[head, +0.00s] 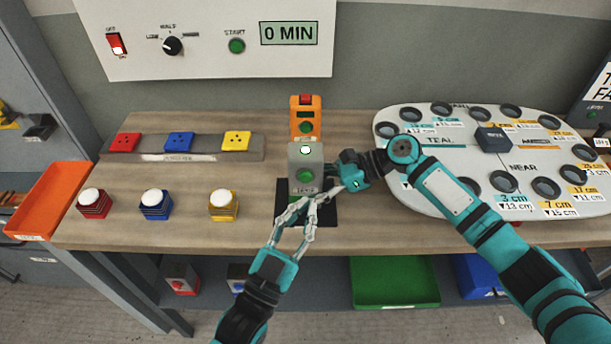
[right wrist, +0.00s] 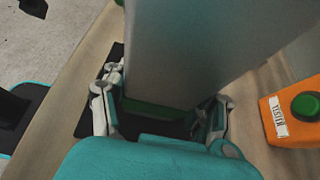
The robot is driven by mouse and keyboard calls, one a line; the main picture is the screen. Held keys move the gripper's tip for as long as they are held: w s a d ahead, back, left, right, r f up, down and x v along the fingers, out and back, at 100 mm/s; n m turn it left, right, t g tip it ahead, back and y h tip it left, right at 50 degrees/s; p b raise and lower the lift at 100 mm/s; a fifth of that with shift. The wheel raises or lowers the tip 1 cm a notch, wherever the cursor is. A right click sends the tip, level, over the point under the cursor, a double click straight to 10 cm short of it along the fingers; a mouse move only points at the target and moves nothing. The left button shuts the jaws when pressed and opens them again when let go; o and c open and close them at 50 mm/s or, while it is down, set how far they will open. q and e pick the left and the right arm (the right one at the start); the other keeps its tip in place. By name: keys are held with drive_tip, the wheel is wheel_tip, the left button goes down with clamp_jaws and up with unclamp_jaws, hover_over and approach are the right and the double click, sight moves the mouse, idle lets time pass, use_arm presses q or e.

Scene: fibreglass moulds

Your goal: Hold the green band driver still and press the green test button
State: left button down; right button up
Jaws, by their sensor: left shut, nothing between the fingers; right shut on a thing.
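The grey driver (head: 318,155) stands upright on a black mat (head: 327,217) at mid-table. Its front shows a pale round lamp and a green round button (head: 305,175). In the right wrist view its grey body (right wrist: 190,50) has a green band (right wrist: 150,108) at the bottom. My right gripper (head: 328,180) is shut on the driver from the right; its fingers (right wrist: 160,115) straddle the base. My left gripper (head: 307,203) is shut and empty, its tips just below and in front of the green button; contact cannot be told. An orange tester (head: 316,115) with another green button (head: 305,127) stands behind.
Three coloured blocks with white domes (head: 154,205) stand at left, before a grey rack (head: 210,147) of coloured plates. A white board with holes (head: 440,125) fills the right. An orange tray (head: 55,200) is at far left. The wall panel (head: 200,60) reads 0 MIN.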

use_arm(q)
drive_tip(key=shift+s, duration=0.5)
use_arm(e)
drive_tip(key=o, duration=1)
drive_tip(key=shift+c, duration=0.2)
drive_tip(key=v, duration=1.2)
drive_tip(key=shift+f, duration=0.1)
